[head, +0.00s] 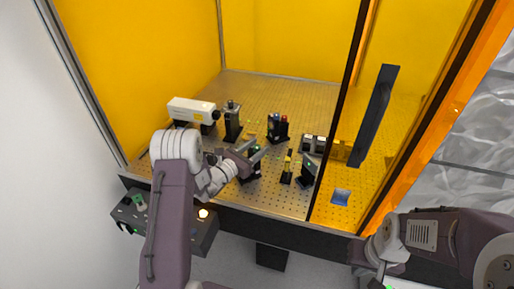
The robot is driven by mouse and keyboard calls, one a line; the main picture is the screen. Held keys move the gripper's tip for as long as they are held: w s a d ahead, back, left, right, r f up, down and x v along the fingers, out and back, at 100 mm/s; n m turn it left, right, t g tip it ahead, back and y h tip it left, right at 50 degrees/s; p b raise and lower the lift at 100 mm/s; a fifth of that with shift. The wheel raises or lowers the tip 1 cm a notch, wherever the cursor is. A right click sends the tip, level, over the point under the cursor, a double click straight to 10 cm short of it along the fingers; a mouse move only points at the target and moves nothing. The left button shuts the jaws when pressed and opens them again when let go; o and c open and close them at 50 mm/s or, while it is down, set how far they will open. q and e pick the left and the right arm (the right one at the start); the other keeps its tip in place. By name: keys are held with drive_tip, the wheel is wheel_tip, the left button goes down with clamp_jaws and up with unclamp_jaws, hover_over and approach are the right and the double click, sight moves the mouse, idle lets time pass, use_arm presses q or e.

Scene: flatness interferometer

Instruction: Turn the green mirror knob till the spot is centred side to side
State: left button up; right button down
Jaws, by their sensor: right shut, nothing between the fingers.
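My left gripper (250,157) reaches over the breadboard at the dark mirror mount (251,178) in the middle of the optics. A small green patch shows right by its fingertips, perhaps the green knob (257,148). The fingers cover much of this mount, and I cannot tell whether they touch the knob or how far apart they are. My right gripper (381,284) is low at the bottom edge, outside the enclosure, shut and empty, partly cut off. I cannot make out the light spot.
A white laser box (193,109) stands at the back left, beside a dark post mount (232,122). A mount with red and blue knobs (278,127) stands behind the gripper. Another dark mount (309,171) is to the right. A control box (205,232) sits below the front edge.

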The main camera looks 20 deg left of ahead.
use_arm(q)
drive_tip(key=b+v, duration=0.2)
drive_tip(key=v, duration=0.7)
wheel_tip(320, 180, up, 11)
drive_tip(key=p, duration=0.8)
drive_tip(key=shift+a, duration=0.1)
idle(0.9)
